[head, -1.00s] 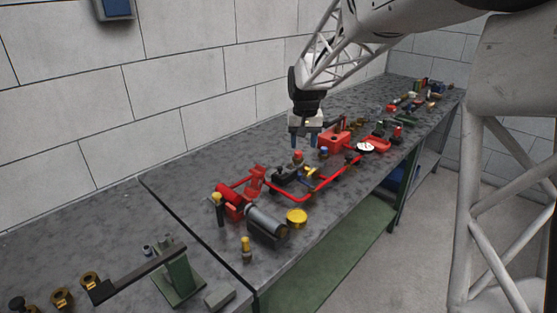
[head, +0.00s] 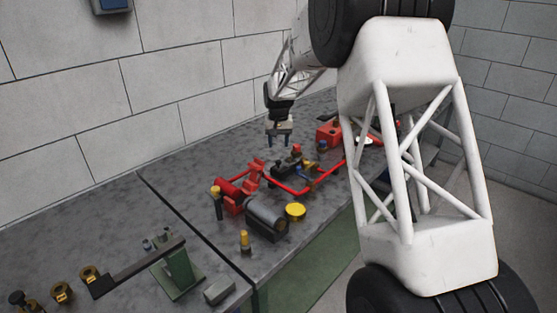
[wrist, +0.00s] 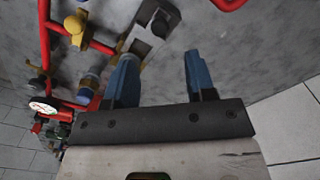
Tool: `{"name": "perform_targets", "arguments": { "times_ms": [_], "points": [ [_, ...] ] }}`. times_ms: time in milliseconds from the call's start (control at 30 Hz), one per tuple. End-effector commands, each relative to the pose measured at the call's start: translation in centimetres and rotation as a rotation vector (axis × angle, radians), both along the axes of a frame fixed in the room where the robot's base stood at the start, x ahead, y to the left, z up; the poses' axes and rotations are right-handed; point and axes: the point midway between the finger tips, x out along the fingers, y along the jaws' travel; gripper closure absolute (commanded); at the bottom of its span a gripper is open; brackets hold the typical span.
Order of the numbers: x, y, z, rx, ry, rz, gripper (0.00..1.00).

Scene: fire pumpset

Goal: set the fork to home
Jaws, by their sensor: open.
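My gripper (head: 279,143) is open and empty above the bench, just behind the red pump assembly. In the wrist view its two blue fingers (wrist: 160,62) are spread apart, with bare grey bench between them. A grey block with a black top (wrist: 150,34) lies beyond the left finger, apart from it. In the head view a dark valve-like unit (head: 286,165) sits in front of and below the gripper. I cannot tell which part is the fork; no part is clearly recognisable as one.
Red piping (head: 307,189), a grey motor (head: 267,216) and a yellow cap (head: 295,211) stand near the bench's front edge. A red box (head: 328,133) is right of the gripper. A green stand with a dark bar (head: 178,267) is front left. Bench behind the assembly is clear.

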Motion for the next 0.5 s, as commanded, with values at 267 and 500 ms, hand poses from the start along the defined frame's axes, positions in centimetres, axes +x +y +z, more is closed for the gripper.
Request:
{"name": "perform_targets", "arguments": {
  "times_ms": [267,500],
  "points": [
    [0.01,-0.01,-0.02,0.000,0.000,0.000,0.50],
    [0.00,-0.01,-0.63,0.000,0.001,0.000,0.50]
  ]
}}
